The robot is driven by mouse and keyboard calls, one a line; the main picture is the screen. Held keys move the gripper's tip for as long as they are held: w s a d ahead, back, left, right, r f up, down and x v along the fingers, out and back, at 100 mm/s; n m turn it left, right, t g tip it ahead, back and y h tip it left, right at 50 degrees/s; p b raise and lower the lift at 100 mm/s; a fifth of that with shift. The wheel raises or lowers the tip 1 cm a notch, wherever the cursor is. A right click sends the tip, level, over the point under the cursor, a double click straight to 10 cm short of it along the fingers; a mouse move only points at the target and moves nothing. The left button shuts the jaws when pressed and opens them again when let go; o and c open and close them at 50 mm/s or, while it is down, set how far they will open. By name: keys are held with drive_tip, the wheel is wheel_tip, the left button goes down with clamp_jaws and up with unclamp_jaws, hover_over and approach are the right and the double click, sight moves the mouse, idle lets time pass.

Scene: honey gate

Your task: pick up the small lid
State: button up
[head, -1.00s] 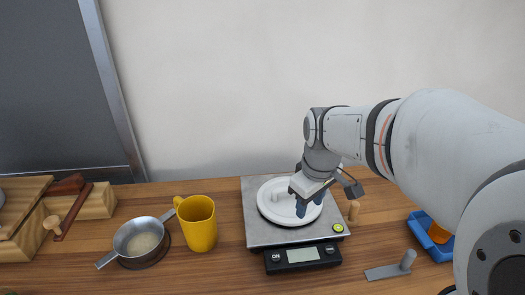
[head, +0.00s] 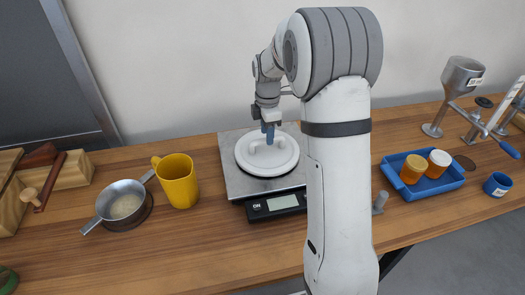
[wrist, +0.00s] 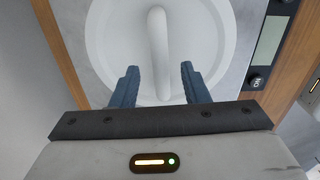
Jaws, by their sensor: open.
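A round white lid (head: 266,165) with a raised bar handle lies on the steel plate of a kitchen scale (head: 234,182). In the wrist view the lid (wrist: 105,40) fills the upper middle, and its handle (wrist: 158,35) runs up and down the picture. My gripper (head: 268,137) points down at the far part of the lid. In the wrist view its two blue fingers (wrist: 160,68) are open, one on each side of the handle's near end, with gaps to it. I cannot tell how high the fingertips are above the lid.
A yellow mug (head: 178,183) and a metal pan (head: 123,202) stand left of the scale. A blue tray (head: 437,184) with an orange jar (head: 413,168) and a white-topped jar (head: 438,163) is at right. A metal funnel stand (head: 460,82) is behind it. Wall behind.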

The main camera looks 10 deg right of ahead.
sight(252, 153)
drive_tip(key=shift+f, duration=1.85)
drive_tip(key=shift+f, duration=0.25)
drive_tip(key=shift+c, duration=0.4)
clamp_jaws()
